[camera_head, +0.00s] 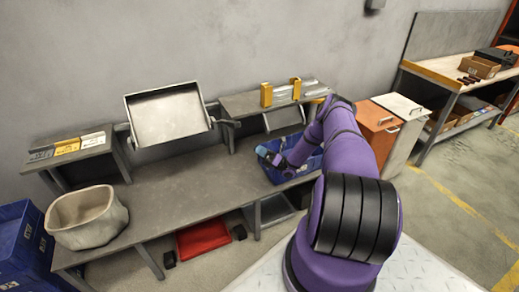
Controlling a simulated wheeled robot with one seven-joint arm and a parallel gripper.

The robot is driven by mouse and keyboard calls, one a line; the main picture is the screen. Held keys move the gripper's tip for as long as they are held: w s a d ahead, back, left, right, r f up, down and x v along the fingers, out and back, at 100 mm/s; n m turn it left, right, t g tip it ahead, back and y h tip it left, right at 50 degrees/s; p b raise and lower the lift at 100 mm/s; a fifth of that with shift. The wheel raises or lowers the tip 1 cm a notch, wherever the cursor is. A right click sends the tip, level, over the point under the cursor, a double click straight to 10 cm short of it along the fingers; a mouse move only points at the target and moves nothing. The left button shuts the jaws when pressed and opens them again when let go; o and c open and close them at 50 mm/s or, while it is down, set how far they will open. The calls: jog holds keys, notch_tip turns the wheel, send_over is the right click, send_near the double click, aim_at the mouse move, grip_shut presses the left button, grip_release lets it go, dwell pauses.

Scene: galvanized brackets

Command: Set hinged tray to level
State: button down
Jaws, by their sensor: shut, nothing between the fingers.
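The hinged tray (167,141) is a light grey, shallow rectangular pan with a raised rim. It hangs between two side brackets above the long grey bench, against the wall. It is steeply tilted, its inside facing me. My gripper (264,153) is at the end of my purple arm, to the right of the tray and lower, over the blue bin (304,165). It is shut and empty, apart from the tray. The arm partly hides the bin.
A grey bench (190,182) runs below the tray, mostly clear. A beige bucket (88,218) stands at its left end. A left shelf (37,166) holds small boxes; a right shelf (240,103) has yellow brackets (266,94). A red tray (203,238) lies underneath.

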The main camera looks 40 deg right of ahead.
jog(key=w+a+r, duration=0.3)
jog(key=w+r, duration=0.2)
jog(key=r, duration=0.3)
jog(key=shift+a, duration=0.35)
